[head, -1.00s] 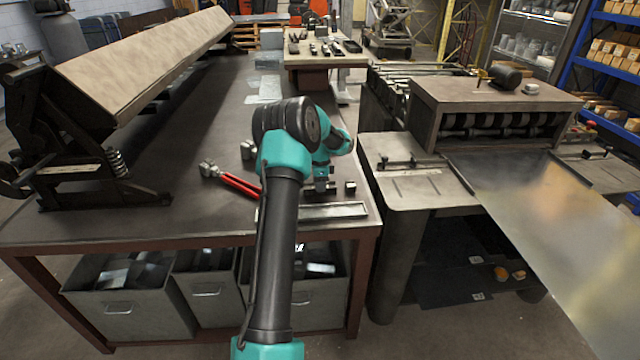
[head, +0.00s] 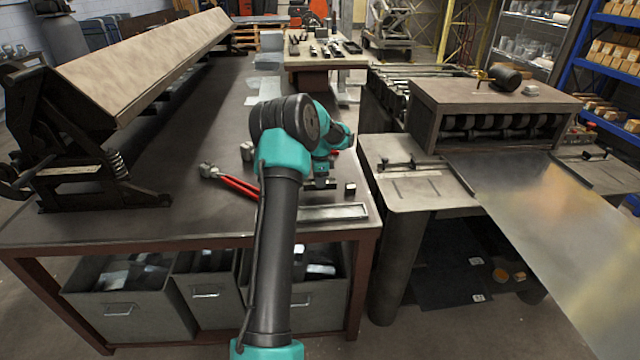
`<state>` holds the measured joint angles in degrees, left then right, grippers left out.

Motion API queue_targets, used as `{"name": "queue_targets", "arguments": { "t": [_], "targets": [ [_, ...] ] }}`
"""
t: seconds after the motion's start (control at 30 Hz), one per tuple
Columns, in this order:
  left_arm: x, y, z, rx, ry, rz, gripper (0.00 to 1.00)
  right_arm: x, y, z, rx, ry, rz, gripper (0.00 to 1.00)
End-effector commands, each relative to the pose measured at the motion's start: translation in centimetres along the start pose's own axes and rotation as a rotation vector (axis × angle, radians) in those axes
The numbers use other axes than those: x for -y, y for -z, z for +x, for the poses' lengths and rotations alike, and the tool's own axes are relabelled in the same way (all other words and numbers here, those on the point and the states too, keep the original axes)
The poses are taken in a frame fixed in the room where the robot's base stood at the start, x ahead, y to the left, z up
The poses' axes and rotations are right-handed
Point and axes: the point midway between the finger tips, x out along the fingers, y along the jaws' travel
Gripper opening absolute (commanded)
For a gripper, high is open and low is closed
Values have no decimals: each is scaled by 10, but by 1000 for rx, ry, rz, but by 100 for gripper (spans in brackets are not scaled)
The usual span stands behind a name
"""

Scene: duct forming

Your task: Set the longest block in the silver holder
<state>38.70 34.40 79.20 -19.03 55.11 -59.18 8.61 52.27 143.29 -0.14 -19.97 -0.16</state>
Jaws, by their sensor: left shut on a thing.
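My left gripper (head: 320,181) is over the front right part of the dark workbench, partly hidden behind its own wrist. It is shut on a dark block (head: 329,185), of which only a small part shows. The silver holder (head: 335,212), a shallow rectangular tray, lies near the bench's front edge, just in front of the gripper. Its left end is hidden by my arm. A small dark block (head: 350,189) stands on the bench right of the gripper, behind the holder. My right gripper is not in view.
Red-handled pliers (head: 238,185) and a small metal piece (head: 247,151) lie left of my arm. A long sheet-metal brake (head: 140,70) fills the bench's left side. A roller machine (head: 490,105) with a metal sheet (head: 550,215) stands to the right.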

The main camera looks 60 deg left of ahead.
Motion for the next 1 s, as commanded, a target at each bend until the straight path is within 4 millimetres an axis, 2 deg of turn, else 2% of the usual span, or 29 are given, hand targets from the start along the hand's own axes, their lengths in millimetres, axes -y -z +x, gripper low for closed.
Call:
{"name": "queue_targets", "arguments": {
  "t": [0.7, 1.0],
  "targets": [
    [1, 0, -62, -1, 4, 1, 0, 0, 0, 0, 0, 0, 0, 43],
    [0, 0, -66, 0, 2, 0, 0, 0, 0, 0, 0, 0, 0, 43]
  ]
}}
